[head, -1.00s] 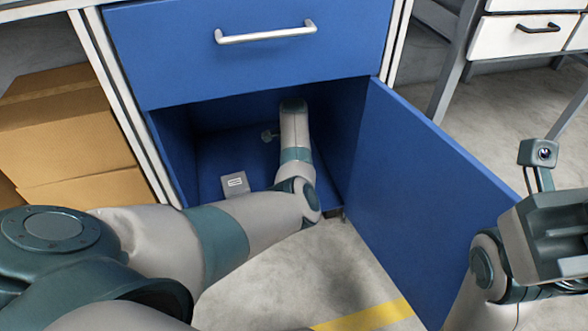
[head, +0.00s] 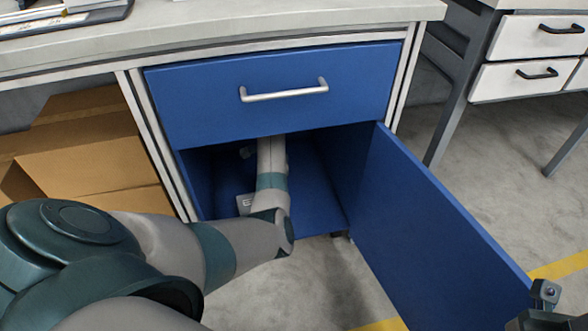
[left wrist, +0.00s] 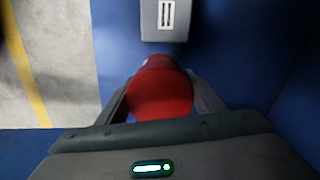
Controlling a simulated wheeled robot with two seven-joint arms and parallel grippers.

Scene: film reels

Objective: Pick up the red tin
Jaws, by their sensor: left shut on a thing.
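The red tin (left wrist: 160,92) is round and shows between the two fingers of my left gripper (left wrist: 161,80) in the left wrist view. The fingers are shut on its sides. The tin is inside the blue cabinet; I cannot tell whether it touches the floor there. In the head view my left arm reaches into the open compartment, and the drawer front hides the gripper and the tin. Only a small part of my right gripper (head: 548,319) shows at the lower right corner; its fingers cannot be made out.
The blue door (head: 430,220) stands open at right. The closed drawer (head: 275,95) is above the compartment. Cardboard boxes (head: 95,155) sit at left.

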